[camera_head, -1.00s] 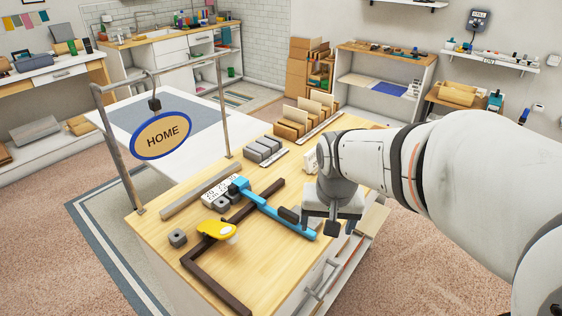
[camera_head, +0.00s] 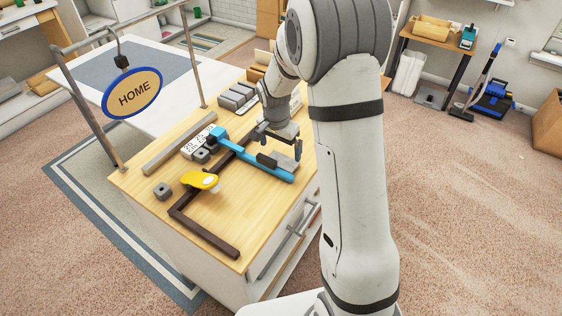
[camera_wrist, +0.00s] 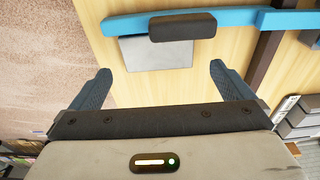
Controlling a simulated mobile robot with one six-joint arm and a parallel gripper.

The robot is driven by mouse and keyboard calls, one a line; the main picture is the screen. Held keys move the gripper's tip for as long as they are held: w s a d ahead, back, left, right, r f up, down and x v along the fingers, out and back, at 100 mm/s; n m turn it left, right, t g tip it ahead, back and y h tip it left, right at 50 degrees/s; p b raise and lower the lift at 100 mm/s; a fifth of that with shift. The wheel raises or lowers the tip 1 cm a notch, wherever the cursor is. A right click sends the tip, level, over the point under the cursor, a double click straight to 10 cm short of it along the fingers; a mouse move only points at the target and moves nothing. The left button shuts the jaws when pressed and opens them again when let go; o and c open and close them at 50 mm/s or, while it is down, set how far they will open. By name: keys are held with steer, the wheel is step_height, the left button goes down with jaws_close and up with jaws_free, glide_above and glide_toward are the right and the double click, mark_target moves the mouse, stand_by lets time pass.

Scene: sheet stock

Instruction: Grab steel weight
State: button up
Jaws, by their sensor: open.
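My gripper (camera_head: 278,146) is open and empty, pointing down over the wooden worktop, close to a blue bar (camera_head: 240,152) with a dark block (camera_head: 266,160) on it. In the wrist view, the open fingers (camera_wrist: 160,72) stand apart on either side of a flat grey metallic piece (camera_wrist: 155,54). It lies just ahead of the fingertips, beside the blue bar (camera_wrist: 115,23) and partly under the dark block (camera_wrist: 182,27). This grey piece looks like the steel weight, though small grey blocks with holes (camera_head: 162,191) also stand on the worktop. I see no finger touching it.
A dark angled strip (camera_head: 205,236) lies along the worktop's front left (camera_head: 230,215). A yellow tool (camera_head: 199,180) lies near it. Several grey blocks (camera_head: 237,95) stand in a row at the back.

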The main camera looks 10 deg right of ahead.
mark_target(282, 161)
steer(key=f, duration=0.2)
steer(key=f+p, duration=0.1)
steer(key=f, duration=0.2)
steer(key=shift+w+d+f, duration=0.1)
steer(key=shift+d+f, duration=0.25)
steer(key=shift+c, duration=0.3)
steer(key=shift+r, duration=0.1)
steer(key=c, duration=1.4)
